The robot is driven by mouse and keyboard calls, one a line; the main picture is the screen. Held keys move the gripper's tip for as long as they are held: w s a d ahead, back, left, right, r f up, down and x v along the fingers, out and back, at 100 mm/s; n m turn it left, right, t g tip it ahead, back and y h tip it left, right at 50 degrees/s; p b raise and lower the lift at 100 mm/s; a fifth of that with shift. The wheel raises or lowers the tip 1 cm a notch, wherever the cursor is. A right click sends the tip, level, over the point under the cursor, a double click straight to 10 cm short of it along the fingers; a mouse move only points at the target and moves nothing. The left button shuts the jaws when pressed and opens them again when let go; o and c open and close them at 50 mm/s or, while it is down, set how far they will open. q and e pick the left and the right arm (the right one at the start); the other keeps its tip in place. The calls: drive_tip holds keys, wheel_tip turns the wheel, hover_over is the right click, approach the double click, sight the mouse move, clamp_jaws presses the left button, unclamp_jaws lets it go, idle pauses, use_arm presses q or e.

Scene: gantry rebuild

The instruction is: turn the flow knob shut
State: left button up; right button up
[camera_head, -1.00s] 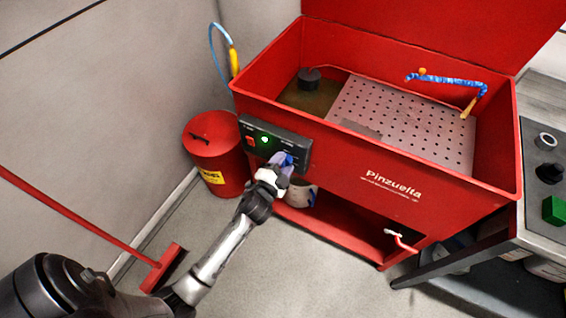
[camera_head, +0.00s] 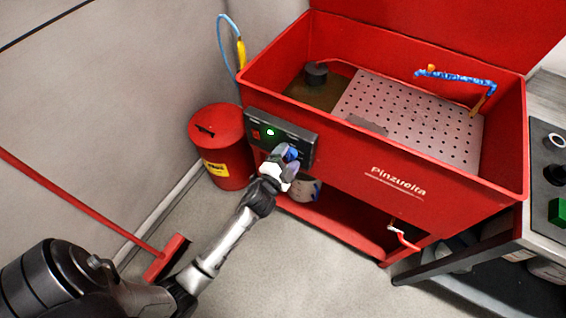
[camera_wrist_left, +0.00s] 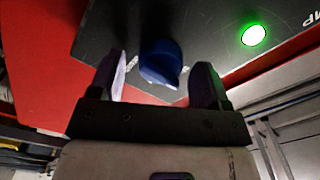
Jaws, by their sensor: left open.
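The blue flow knob (camera_wrist_left: 160,62) sits on the dark control panel (camera_wrist_left: 215,22) and shows between my left gripper's fingers in the left wrist view. In the head view the knob (camera_head: 291,154) is partly hidden by my gripper. My left gripper (camera_head: 284,158) is at the right end of the panel (camera_head: 262,128). It is open, with one finger on either side of the knob in the left wrist view (camera_wrist_left: 160,84). I cannot tell whether either finger touches the knob. My right gripper is not in view.
The panel is on the front of a red parts washer (camera_head: 345,165) with a blue hose (camera_head: 455,77). A red bin (camera_head: 220,150) stands left of it. A red broom (camera_head: 168,258) lies near my arm.

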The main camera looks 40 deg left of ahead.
use_arm(q)
drive_tip(key=p+v, duration=0.2)
drive_tip(key=v, duration=1.1)
drive_tip(key=shift+s, duration=0.35)
drive_tip(key=shift+d, duration=0.1)
